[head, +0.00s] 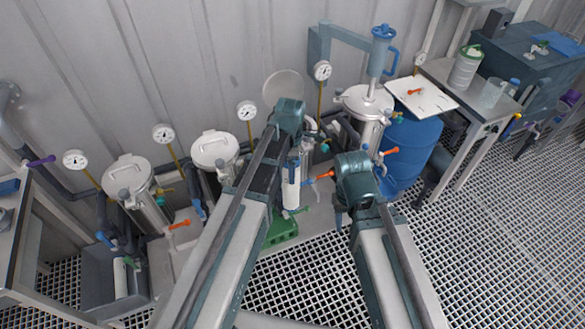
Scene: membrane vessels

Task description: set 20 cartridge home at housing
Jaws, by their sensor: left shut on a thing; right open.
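A white cylindrical cartridge (291,190) hangs upright below my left wrist in the head view. My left gripper (294,160) is shut on its upper end; the fingers are largely hidden by my arm. A steel housing (308,150) stands just behind, mostly hidden by my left arm, with a round lid (283,86) raised behind it. The cartridge appears in front of this housing; I cannot tell whether they touch. My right gripper (340,217) is open, pointing down to the right of the cartridge, its fingers barely visible.
Lidded housings stand at left (128,178), centre left (214,152) and right (366,104), with gauges and coloured valve handles around. A green tray (282,232) is below. A blue barrel (412,150) and bench (470,98) are at right. A grey bin (97,275) holds another white cylinder.

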